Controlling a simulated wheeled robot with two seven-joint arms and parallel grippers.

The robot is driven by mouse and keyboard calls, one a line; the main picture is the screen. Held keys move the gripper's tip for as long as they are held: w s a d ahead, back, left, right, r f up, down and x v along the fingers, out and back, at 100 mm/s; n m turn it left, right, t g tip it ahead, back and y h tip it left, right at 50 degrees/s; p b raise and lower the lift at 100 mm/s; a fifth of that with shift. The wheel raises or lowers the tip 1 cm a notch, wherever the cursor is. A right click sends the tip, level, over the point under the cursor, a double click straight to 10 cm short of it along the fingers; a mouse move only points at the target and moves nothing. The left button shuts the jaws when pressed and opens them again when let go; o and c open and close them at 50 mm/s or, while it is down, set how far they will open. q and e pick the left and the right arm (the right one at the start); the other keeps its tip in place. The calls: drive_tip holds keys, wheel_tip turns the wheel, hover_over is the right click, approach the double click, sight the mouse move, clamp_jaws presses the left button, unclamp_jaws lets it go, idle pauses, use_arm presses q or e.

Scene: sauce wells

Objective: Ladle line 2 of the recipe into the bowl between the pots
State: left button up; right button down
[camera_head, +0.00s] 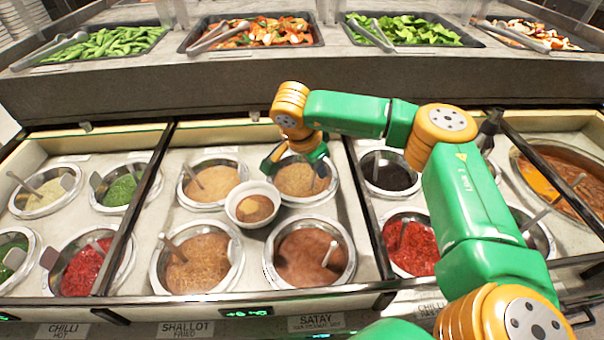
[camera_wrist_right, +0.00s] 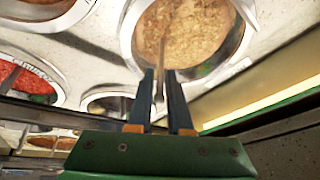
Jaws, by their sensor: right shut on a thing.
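The white bowl (camera_head: 239,213) stands between the four middle pots. It holds brown sauce with a lighter tan patch. My right gripper (camera_wrist_right: 160,88) is shut on a ladle handle (camera_wrist_right: 163,52) at the back right middle pot (camera_head: 334,194). In the right wrist view, the handle leads into that pot's grainy tan-brown sauce (camera_wrist_right: 190,35); the ladle's scoop is hidden. The other middle pots are the back left (camera_head: 210,204), front left (camera_head: 158,279) and front right (camera_head: 269,276), each with a ladle. The recipe does not show readably. My left gripper is out of view.
Labels reading SHALLOT (camera_head: 186,329) and SATAY (camera_head: 316,323) are on the front edge, near a small green-digit display (camera_head: 246,311). Side wells hold red, green and black contents. Raised trays of vegetables (camera_head: 250,46) line the back. My right arm covers part of the right wells.

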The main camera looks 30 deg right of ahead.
drive_tip(key=shift+f, duration=0.2)
drive_tip(key=shift+c, duration=0.6)
unclamp_jaws()
wheel_tip(320, 180, up, 9)
drive_tip(key=p, duration=0.7)
drive_tip(key=shift+r+p, duration=0.1)
drive_tip(key=shift+p, duration=0.25)
